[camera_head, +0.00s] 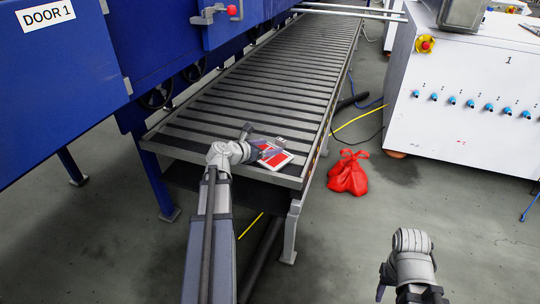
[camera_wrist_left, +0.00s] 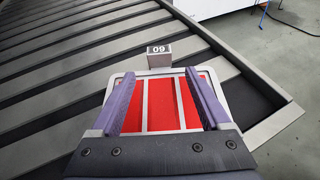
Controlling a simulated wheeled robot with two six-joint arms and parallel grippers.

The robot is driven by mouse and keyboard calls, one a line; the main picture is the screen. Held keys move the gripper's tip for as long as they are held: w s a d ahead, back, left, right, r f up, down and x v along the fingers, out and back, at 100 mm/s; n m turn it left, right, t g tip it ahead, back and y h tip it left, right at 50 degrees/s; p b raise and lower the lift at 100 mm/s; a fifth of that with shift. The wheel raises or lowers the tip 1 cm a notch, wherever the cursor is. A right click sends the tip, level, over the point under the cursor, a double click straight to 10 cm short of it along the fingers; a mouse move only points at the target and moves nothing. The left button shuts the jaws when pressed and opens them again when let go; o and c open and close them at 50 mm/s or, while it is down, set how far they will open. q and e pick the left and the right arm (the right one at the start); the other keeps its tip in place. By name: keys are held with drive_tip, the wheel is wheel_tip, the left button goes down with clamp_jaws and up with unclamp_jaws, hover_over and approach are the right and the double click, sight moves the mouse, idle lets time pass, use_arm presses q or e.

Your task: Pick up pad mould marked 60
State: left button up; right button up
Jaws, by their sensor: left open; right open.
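The pad mould (camera_head: 277,160) is a flat white-framed piece with red panels. It lies on the near end of the roller conveyor. In the left wrist view the mould (camera_wrist_left: 162,105) has a small grey block at its far edge, whose label (camera_wrist_left: 159,50) reads 60 upside down. My left gripper (camera_head: 262,141) is at the mould, open, and its purple fingers (camera_wrist_left: 160,78) lie over its left and right sides. I cannot tell whether they touch it. My right gripper (camera_head: 384,284) is open, low at the right over the floor, partly hidden and away from the conveyor.
The roller conveyor (camera_head: 268,85) runs away from me beside a blue machine (camera_head: 150,45) marked DOOR 1. A red bag (camera_head: 348,175) lies on the floor to the right of it. A white cabinet (camera_head: 460,130) with blue fittings stands further right. Hoses cross the floor between.

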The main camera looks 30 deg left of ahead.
sight(279, 143)
use_arm(q)
drive_tip(key=shift+r+b+x, duration=0.15)
drive_tip(key=shift+b+x, duration=0.2)
drive_tip(key=shift+x, duration=0.95)
drive_tip(key=shift+r+b+x, duration=0.15)
drive_tip(key=shift+b+x, duration=0.15)
drive_tip(key=shift+x, duration=1)
drive_tip(key=shift+w, duration=0.1)
drive_tip(key=shift+c, duration=0.2)
clamp_jaws()
